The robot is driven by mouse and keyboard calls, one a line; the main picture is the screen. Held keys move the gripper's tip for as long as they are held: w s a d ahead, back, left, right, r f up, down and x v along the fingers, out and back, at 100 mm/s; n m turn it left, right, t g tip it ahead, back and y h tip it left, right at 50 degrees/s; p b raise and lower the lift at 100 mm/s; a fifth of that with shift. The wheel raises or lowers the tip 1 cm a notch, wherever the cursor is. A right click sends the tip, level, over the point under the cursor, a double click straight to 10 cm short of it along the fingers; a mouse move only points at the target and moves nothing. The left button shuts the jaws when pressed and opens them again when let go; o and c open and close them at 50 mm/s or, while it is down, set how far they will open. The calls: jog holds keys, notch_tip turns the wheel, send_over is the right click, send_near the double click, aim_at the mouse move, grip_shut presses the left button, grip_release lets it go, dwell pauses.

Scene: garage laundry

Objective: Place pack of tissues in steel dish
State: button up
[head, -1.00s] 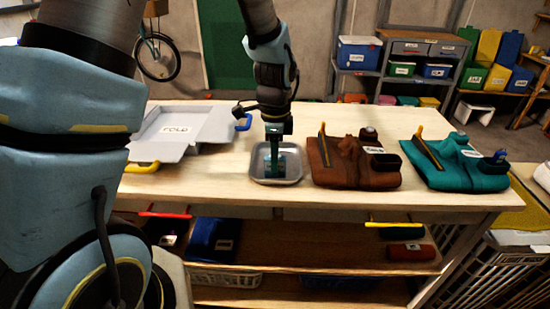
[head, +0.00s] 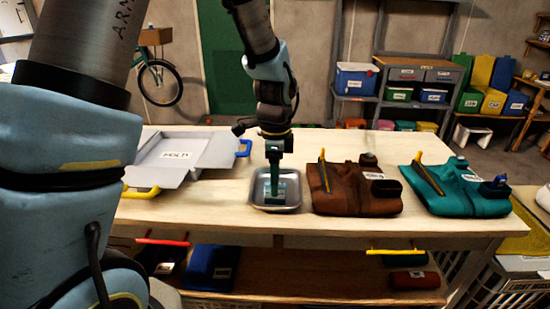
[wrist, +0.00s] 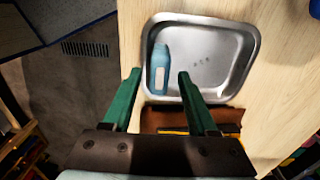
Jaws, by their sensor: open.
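The steel dish (head: 256,203) sits on the wooden table near its front edge. A small blue-teal item with a white label, which I take for the pack of tissues (wrist: 159,68), lies inside the dish toward its left side in the wrist view. It has a narrower top end, rather like a bottle. In the head view the pack (head: 282,190) shows partly behind the fingers. My gripper (wrist: 160,75) is open above the dish, with its green fingers on either side of the pack's lower end in the picture. I cannot tell whether a finger touches it.
A brown folded garment (head: 350,195) lies close to the dish on the right, with a teal one (head: 460,195) beyond it. A grey folding board (head: 185,155) with blue and yellow handles lies to the left. Bare table remains between board and dish.

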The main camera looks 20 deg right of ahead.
notch_tip(320, 180, up, 10)
jog(key=b, duration=0.1)
jog(key=a+f+n, duration=0.2)
jog(key=a+n, duration=0.9)
jog(key=a, duration=0.3)
jog(key=a+f+n+t, duration=0.1)
jog(key=a+f+n, duration=0.2)
jog(key=a+n, duration=0.8)
jog(key=a, duration=0.3)
jog(key=shift+s+a+f+t, duration=0.15)
jog(key=shift+a+f+t, duration=0.1)
jog(key=shift+f+t, duration=0.1)
jog(key=shift+c, duration=0.3)
